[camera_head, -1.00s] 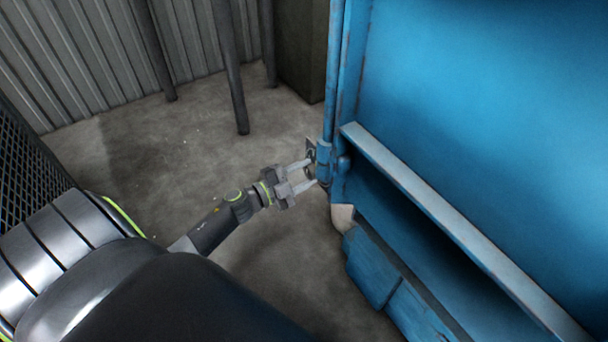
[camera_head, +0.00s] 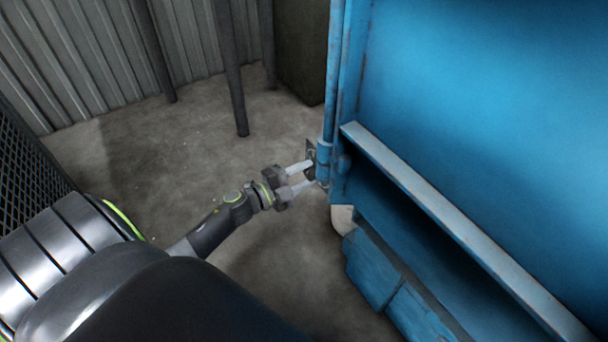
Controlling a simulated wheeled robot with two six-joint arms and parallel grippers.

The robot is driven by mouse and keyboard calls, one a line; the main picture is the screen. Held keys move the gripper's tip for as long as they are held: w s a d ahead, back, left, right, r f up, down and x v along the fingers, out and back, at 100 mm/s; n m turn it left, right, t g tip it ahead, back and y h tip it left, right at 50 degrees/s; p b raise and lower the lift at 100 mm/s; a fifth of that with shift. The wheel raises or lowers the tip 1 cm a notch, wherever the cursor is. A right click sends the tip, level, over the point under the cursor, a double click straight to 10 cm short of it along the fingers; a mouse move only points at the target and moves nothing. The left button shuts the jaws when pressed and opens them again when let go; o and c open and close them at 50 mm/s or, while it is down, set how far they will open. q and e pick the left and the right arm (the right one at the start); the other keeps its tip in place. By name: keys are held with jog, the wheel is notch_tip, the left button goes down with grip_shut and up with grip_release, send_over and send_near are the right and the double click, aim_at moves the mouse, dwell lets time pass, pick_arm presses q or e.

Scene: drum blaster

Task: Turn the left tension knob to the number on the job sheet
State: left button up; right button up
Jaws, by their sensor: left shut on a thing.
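The blue blaster cabinet (camera_head: 470,130) fills the right of the head view. A small dark knob (camera_head: 310,157) sits on its left edge, beside a blue vertical pipe. My left gripper (camera_head: 312,175) reaches it from the left, with one finger above and one below. Its jaws are shut on the knob, whose face and number marks are too small and turned away to read. The job sheet is not in view. My right gripper is not in view.
A pale ledge (camera_head: 450,215) slopes along the cabinet front, above a dark recess. Dark posts (camera_head: 232,75) stand at the back before a corrugated wall (camera_head: 70,60). A mesh panel (camera_head: 28,155) is at far left. Bare concrete floor (camera_head: 180,135) lies between.

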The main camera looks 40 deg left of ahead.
pick_arm(q)
jog(key=o, duration=0.9)
jog(key=shift+o, duration=0.3)
jog(key=b+v, duration=0.1)
jog(key=v, duration=1.6)
jog(key=shift+s+b, duration=0.25)
jog(key=shift+b, duration=0.15)
